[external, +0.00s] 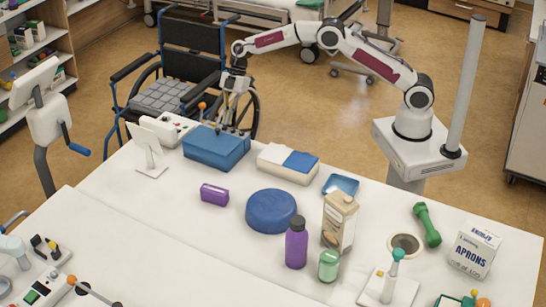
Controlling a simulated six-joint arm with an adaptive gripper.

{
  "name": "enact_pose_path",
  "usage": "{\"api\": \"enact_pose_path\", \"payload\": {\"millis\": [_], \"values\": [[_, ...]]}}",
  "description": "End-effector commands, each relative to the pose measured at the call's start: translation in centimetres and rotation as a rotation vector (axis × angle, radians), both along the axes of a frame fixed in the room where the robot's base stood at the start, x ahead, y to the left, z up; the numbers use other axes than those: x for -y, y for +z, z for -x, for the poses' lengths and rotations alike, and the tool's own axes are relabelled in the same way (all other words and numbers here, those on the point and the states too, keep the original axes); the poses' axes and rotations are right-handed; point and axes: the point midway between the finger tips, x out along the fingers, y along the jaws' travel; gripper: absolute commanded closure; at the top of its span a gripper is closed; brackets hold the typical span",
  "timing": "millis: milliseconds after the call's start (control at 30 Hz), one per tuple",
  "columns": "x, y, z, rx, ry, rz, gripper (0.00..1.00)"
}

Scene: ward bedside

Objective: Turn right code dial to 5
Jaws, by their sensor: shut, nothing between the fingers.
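A blue box (215,150) stands near the far left edge of the white table. My gripper (231,124) points down at the far right side of this box, with its fingers shut and empty. Its fingertips overlap the box's back edge in the picture, and I cannot tell whether they touch it. No code dial or digits can be made out; any dials on the box's far side are hidden from this view.
A white device (168,130) with an orange-tipped lever and a white stand (150,150) are left of the box. A white-and-blue box (290,162) is to its right. A purple block (214,194) and blue round tub (271,211) lie nearer. A wheelchair (190,75) stands behind.

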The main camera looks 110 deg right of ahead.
Motion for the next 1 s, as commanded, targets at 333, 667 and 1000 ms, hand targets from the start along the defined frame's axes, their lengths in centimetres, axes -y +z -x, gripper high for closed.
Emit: {"api": "enact_pose_path", "payload": {"millis": [333, 667, 1000], "values": [[-0.5, 0.1, 0.3, 0.002, 0.003, -0.003, 1.0], [-0.8, 0.0, 0.8, 0.0, 0.002, -0.003, 1.0], [-1.3, 0.0, 1.1, -0.001, 0.002, -0.002, 1.0]]}}
